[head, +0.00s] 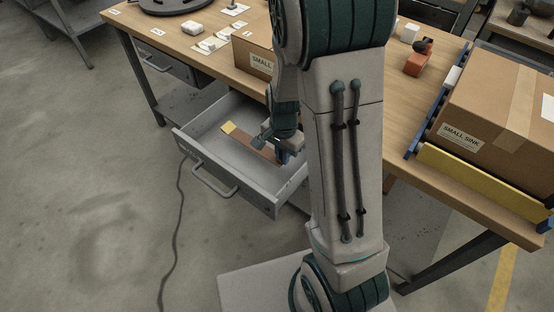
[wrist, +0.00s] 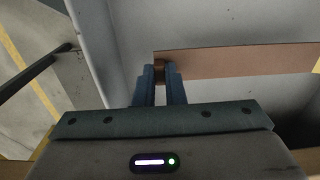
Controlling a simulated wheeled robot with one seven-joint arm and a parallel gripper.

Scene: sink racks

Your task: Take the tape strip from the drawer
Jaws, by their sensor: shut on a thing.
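The tape strip (head: 244,137) is a long flat brown strip with a yellow end, inside the open drawer (head: 222,172). In the wrist view the strip (wrist: 240,63) runs off to the right, and its near end is between my fingers. My gripper (head: 284,156) is low inside the drawer, at the end of the strip away from the yellow one. In the wrist view my gripper (wrist: 160,74) is shut on that end, close to the drawer wall (wrist: 105,50). My arm hides the drawer's right part. I cannot tell whether the strip touches the drawer floor.
The wooden table (head: 205,52) stands above the drawer, with a box labelled SMALL (head: 254,62) near its edge. A large SMALL SINK box (head: 480,115) stands at the right beside a yellow rail (head: 480,182). A second, shut drawer (head: 165,63) is at left.

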